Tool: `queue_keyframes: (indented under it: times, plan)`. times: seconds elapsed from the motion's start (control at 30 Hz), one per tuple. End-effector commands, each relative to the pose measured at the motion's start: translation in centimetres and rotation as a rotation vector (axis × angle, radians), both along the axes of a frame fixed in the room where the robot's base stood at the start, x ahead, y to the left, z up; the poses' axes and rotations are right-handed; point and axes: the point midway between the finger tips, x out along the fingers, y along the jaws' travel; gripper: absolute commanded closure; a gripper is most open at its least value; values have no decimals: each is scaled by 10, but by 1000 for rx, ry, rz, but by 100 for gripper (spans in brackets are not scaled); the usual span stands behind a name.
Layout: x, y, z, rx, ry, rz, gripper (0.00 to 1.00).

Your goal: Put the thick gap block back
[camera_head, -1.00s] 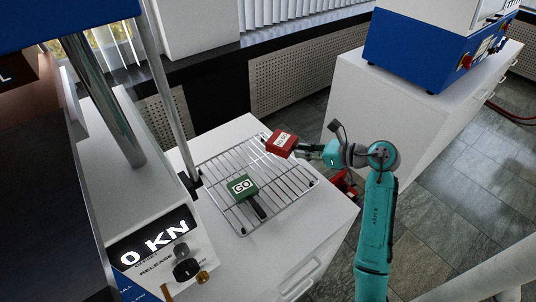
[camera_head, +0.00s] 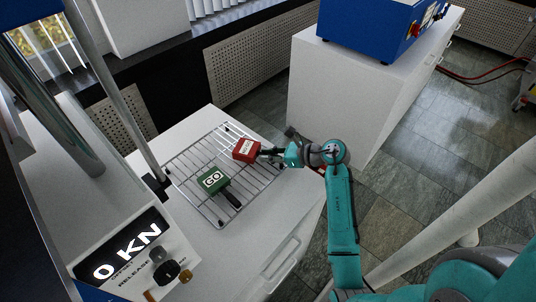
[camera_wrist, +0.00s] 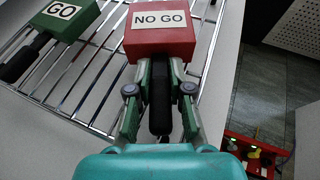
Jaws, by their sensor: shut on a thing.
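The red block marked NO GO (camera_head: 246,149) has a black handle and is over the back right part of the wire rack (camera_head: 252,190). My gripper (camera_head: 272,153) is shut on that handle. In the wrist view my gripper (camera_wrist: 160,105) has its fingers on both sides of the black handle, behind the red block (camera_wrist: 160,42). I cannot tell whether the red block touches the rods. The green block marked GO (camera_head: 212,180) lies on the rack, its black handle toward the front right. It also shows in the wrist view (camera_wrist: 68,15). Which block is thicker is unclear.
The rack lies on a white cabinet top (camera_head: 270,225) beside a press whose display (camera_head: 123,245) reads 0 KN. A second white cabinet (camera_head: 330,90) carries a blue machine (camera_head: 370,30). Tiled floor lies open to the right. A red item (camera_wrist: 252,150) is low at the right.

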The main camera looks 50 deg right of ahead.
Motion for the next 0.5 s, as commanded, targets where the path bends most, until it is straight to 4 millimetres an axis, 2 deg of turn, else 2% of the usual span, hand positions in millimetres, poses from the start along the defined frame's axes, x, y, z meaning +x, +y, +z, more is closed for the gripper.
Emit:
queue_keyframes:
  times: [0.23,0.27,0.33,0.37,0.5]
  plan:
    - [0,0,0,0,-2,-1,100]
    - [0,0,-1,0,0,0,78]
    - [0,0,-1,0,0,-1,60]
    - [0,0,-1,0,0,-1,55]
    - [0,0,-1,0,0,0,55]
